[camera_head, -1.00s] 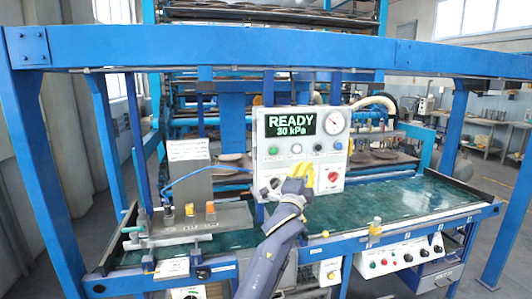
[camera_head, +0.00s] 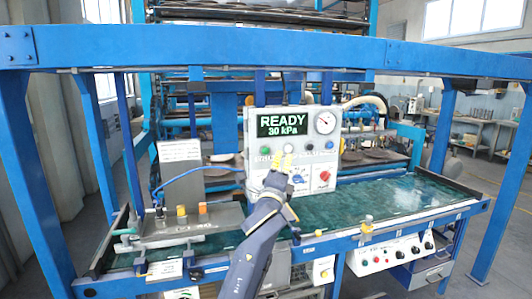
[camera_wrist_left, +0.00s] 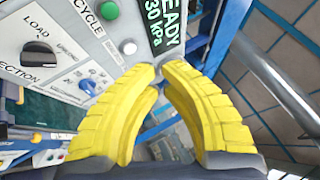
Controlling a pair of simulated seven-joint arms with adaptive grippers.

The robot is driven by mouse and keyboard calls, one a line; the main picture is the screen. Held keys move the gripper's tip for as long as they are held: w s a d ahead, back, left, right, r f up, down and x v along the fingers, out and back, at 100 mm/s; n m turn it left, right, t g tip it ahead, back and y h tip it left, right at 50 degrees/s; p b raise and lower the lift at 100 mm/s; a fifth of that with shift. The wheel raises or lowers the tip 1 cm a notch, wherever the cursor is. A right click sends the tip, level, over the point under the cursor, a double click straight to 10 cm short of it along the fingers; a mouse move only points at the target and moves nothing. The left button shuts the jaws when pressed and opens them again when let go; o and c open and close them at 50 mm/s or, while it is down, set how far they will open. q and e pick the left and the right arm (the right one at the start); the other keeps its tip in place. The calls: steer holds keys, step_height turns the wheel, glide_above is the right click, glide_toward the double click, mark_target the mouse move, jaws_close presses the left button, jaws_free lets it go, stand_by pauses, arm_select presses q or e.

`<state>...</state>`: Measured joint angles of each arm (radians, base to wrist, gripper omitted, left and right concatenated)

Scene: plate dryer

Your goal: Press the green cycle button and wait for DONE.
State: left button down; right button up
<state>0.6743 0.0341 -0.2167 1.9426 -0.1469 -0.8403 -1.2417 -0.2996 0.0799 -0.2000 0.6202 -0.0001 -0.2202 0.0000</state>
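The control panel (camera_head: 254,172) stands behind the green bed, its display (camera_head: 283,123) reading READY 30 kPa. The green button (camera_head: 265,152) is at the left of the button row, with a white button (camera_head: 289,150) to its right. In the left wrist view, the yellow fingertips (camera_wrist_left: 158,67) meet and hold nothing. The green button (camera_wrist_left: 110,10) shows at the top, near the CYCLE label, apart from the fingertips. My right gripper is out of view.
A red knob (camera_head: 323,175) and a pressure gauge (camera_head: 325,122) are on the panel. A black LOAD knob (camera_wrist_left: 39,52) and a blue button (camera_wrist_left: 88,86) are near my fingers. A blue beam (camera_head: 210,46) crosses above. The green bed (camera_head: 400,200) is clear at right.

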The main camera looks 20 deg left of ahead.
mark_target(265, 151)
arm_select(q)
steer(key=shift+w+a, duration=0.8)
steer(key=shift+w, duration=0.4)
steer(key=shift+w+a, duration=0.85)
steer(key=shift+w, duration=0.4)
steer(key=shift+w+a, duration=0.8)
steer(key=shift+w, duration=0.4)
steer(key=shift+w+a, duration=0.5)
steer(key=shift+w, duration=0.25)
steer(key=shift+s+d, duration=0.1)
steer(key=shift+s, duration=0.05)
stand_by(0.4)
steer(key=shift+s+d, duration=0.4)
steer(key=shift+s, duration=0.2)
steer(key=shift+s+d, duration=0.1)
